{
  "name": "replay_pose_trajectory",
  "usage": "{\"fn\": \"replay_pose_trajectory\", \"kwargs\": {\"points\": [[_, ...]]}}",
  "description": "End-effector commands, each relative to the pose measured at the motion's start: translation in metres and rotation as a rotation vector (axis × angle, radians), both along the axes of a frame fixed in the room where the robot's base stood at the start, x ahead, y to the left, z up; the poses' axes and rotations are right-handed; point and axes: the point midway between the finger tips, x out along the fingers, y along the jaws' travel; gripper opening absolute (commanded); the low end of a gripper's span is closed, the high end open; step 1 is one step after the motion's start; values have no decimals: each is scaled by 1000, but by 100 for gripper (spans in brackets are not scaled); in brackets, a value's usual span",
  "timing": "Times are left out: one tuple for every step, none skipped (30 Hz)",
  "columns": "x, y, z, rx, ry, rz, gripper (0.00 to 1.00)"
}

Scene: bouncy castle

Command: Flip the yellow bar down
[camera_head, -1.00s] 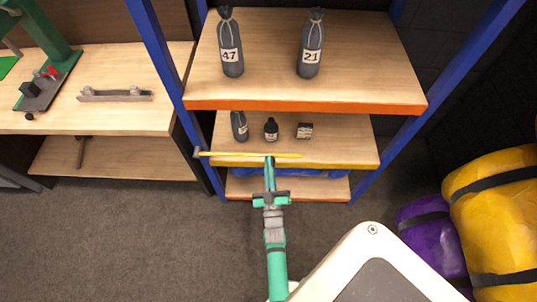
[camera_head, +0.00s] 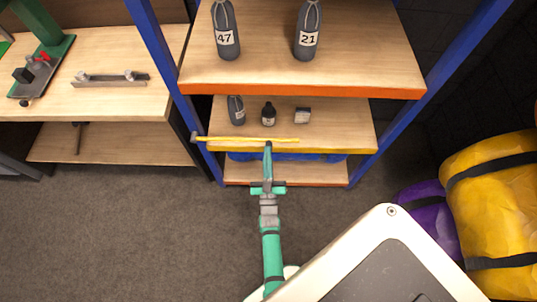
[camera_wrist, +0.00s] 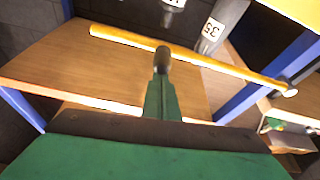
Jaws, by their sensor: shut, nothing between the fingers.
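The yellow bar (camera_head: 246,138) lies level across the front of the middle shelf of a blue-framed rack. Its left end sits at the left post. It also crosses the wrist view (camera_wrist: 185,52), with a metal end piece at the right. My gripper (camera_head: 268,147) is shut and empty. Its tip is at or very near the bar, right of the bar's middle in the head view. In the wrist view the closed fingertips (camera_wrist: 162,58) overlap the bar's lower edge; I cannot tell if they touch it.
Two numbered dark bottles (camera_head: 225,32) stand on the top shelf (camera_head: 265,40). A bottle (camera_head: 236,109), a small dark bottle (camera_head: 268,114) and a small box (camera_head: 302,115) stand on the middle shelf. A workbench (camera_head: 110,98) is left; yellow (camera_head: 495,200) and purple bags lie right.

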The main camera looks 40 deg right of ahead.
Motion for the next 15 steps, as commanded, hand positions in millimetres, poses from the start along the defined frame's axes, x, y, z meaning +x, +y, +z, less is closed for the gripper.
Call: {"fn": "replay_pose_trajectory", "kwargs": {"points": [[-3,1,-17,26,36,-1,0],[-3,1,-17,26,36,-1,0],[-3,1,-17,25,36,-1,0],[-3,1,-16,25,36,-1,0],[-3,1,-14,24,35,-2,0],[-3,2,-11,23,33,-1,0],[-3,2,-8,22,32,-1,0],[-3,3,-5,20,30,-1,0],[-3,4,1,18,27,-1,0],[-2,4,7,17,24,0,0],[-2,5,13,14,18,0,0],[-1,6,22,10,11,-1,0],[0,6,29,7,8,0,0],[0,7,36,4,4,0,0],[-5,11,35,5,7,0,0]]}}
